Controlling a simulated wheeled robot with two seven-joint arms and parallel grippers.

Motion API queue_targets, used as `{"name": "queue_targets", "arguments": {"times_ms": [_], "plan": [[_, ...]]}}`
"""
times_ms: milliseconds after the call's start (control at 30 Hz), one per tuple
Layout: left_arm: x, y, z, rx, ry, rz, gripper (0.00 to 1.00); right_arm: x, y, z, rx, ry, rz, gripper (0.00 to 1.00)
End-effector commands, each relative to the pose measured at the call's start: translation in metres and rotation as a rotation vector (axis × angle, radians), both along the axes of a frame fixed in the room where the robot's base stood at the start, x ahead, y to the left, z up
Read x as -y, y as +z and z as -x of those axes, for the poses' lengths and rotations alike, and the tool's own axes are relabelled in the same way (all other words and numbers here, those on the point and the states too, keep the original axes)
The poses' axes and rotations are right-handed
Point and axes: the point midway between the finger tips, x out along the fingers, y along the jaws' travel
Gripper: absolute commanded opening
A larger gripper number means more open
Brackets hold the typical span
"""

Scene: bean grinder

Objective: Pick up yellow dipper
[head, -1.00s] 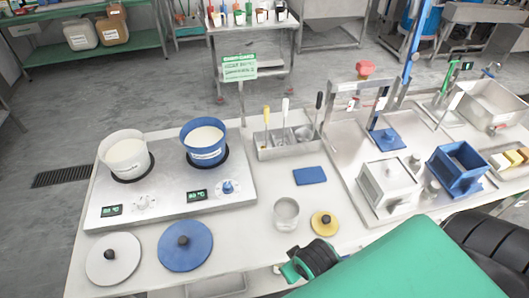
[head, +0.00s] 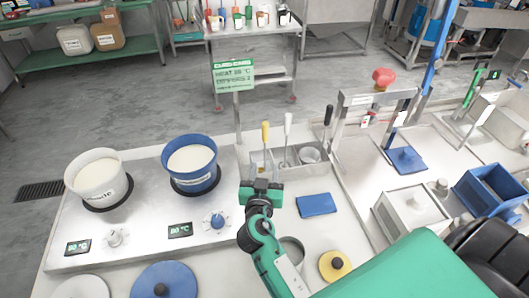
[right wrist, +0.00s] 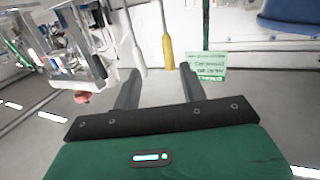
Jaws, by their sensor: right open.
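The yellow dipper (head: 265,133) stands upright in the left part of a metal holder, with its handle above the rim. It also shows in the right wrist view (right wrist: 168,48), ahead of the fingers and between their lines, nearer the right-hand finger. My right gripper (head: 262,180) is in front of the holder, below the dipper in the head view. In the right wrist view its fingers (right wrist: 160,82) are spread with nothing between them. The dipper's lower end is hidden in the holder. My left gripper is out of view.
A white-handled tool (head: 287,127) and a dark-handled tool (head: 328,116) stand in the same metal holder (head: 318,168). The blue pot (head: 191,178) on the hotplate is left of my gripper. A blue pad (head: 316,205) lies to the right.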

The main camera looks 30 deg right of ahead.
Motion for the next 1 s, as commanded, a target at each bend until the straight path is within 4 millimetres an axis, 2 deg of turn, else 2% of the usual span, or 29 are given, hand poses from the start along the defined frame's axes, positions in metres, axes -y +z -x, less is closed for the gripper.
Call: {"name": "queue_targets", "arguments": {"times_ms": [67, 167, 300, 433, 567, 733, 833, 1000], "plan": [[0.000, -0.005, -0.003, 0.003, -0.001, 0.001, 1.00, -0.005, -0.001, -0.006, 0.027, 0.012, 0.010, 0.43], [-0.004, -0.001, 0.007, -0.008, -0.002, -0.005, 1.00, -0.003, 0.004, -0.016, 0.041, 0.018, 0.018, 0.43], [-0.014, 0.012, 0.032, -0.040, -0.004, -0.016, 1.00, 0.011, 0.008, -0.038, 0.041, 0.017, 0.019, 0.43], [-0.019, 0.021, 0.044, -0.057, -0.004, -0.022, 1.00, 0.025, 0.007, -0.060, 0.041, 0.017, 0.020, 0.43], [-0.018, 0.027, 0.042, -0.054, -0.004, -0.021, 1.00, 0.035, 0.005, -0.075, 0.039, 0.017, 0.019, 0.43], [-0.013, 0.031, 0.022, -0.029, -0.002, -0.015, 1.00, 0.040, 0.004, -0.082, 0.039, 0.017, 0.017, 0.43], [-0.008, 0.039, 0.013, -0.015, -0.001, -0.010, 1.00, 0.044, 0.007, -0.088, 0.039, 0.016, 0.019, 0.43], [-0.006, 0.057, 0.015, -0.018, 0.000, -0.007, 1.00, 0.055, 0.012, -0.106, 0.038, 0.016, 0.019, 0.43]]}}
